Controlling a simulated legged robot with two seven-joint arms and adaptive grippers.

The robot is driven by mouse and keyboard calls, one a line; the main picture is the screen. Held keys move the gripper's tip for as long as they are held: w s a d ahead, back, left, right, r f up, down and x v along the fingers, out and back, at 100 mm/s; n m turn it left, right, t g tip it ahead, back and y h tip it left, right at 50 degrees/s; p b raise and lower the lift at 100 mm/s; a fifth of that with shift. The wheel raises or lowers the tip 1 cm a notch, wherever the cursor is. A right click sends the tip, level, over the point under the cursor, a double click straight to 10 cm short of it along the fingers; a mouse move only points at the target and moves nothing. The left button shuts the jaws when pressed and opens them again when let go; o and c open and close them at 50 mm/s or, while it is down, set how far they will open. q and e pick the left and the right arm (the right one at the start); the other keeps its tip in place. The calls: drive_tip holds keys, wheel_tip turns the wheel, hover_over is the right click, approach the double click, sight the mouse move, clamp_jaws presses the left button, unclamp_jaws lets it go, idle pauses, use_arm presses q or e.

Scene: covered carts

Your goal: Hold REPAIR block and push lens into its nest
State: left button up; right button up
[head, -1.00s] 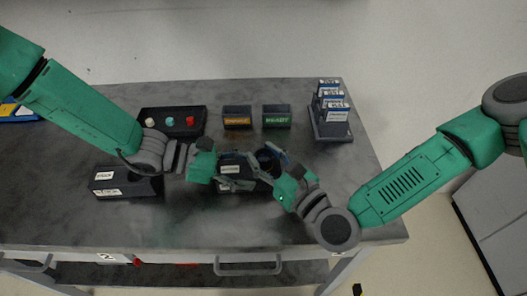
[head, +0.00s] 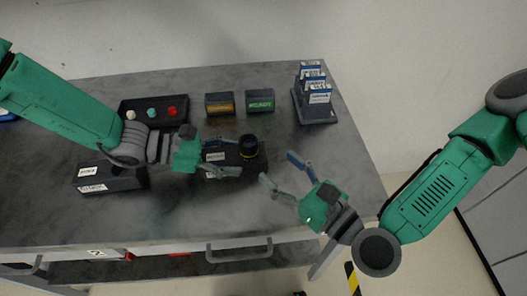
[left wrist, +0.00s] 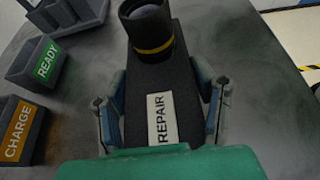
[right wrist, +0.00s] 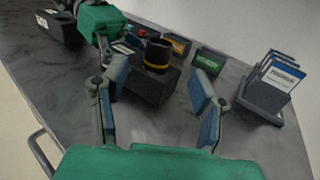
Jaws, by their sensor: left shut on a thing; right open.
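The dark REPAIR block (head: 222,166) lies on the cart top, and its REPAIR label (left wrist: 162,117) faces up in the left wrist view. The black lens (head: 248,146) with a yellow ring stands upright at the block's right end; it also shows in the left wrist view (left wrist: 148,28) and right wrist view (right wrist: 157,53). Whether it is fully seated I cannot tell. My left gripper (head: 212,157) is shut on the block, one finger on each long side. My right gripper (head: 275,170) is open and empty, to the right of the lens and apart from it.
The CHARGE block (head: 219,104) and READY block (head: 260,102) stand behind. A rack (head: 318,113) of labelled cards is at the back right. A button box (head: 153,112) and another labelled dark block (head: 112,180) are at left. The cart's front right top is clear.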

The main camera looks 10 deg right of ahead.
use_arm(q)
drive_tip(key=shift+s+a+f, duration=0.15)
drive_tip(key=shift+s+f, duration=0.05)
drive_tip(key=shift+f, duration=0.3)
use_arm(e)
drive_tip(key=shift+v, duration=1.1)
use_arm(q)
drive_tip(key=o, duration=1.2)
drive_tip(key=shift+o, duration=0.2)
